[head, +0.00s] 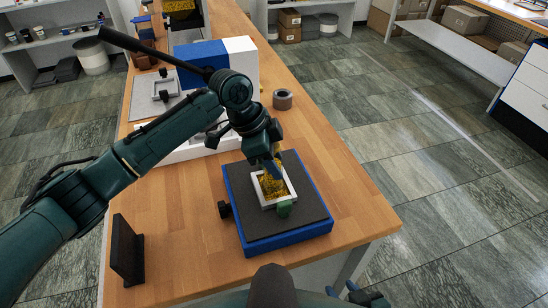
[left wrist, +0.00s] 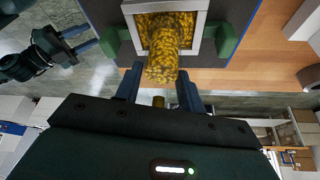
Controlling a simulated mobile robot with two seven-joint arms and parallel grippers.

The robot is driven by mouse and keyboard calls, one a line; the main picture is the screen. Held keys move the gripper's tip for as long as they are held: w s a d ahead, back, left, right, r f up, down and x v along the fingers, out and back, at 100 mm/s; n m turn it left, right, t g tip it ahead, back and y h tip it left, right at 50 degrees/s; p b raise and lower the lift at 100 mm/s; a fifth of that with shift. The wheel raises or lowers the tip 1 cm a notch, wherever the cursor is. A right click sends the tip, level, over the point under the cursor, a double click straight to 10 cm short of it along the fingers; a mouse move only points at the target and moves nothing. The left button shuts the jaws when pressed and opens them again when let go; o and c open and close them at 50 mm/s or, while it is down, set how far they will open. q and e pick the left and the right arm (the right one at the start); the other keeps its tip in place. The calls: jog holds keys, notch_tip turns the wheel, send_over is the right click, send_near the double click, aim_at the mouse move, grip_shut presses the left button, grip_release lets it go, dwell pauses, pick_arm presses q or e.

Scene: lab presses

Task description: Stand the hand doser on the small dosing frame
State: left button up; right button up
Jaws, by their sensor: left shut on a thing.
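The hand doser (head: 273,185) is gold-speckled, with a squarish broad end and a narrower round body (left wrist: 165,65). My left gripper (head: 272,168) is shut on its upper part from above. The broad end shows within the opening of the small dosing frame (head: 265,203), a pale square rim that also shows in the left wrist view (left wrist: 208,40). I cannot tell whether the doser rests on it or hovers just above. Green blocks (head: 284,211) flank the frame. My right gripper (head: 352,292) is at the bottom edge of the head view, empty, its fingers apart.
The frame sits on a dark pad with a blue base (head: 285,240), with a black knob (head: 224,209) at its left. A dark upright plate (head: 127,250) stands at the front left. A blue-and-white machine (head: 240,62) and a grey ring (head: 283,99) are behind. Bare wood lies left of the base.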

pick_arm(q)
jog(key=shift+f, duration=0.4)
dwell(0.4)
jog(key=o, duration=1.1)
jog(key=shift+o, duration=0.2)
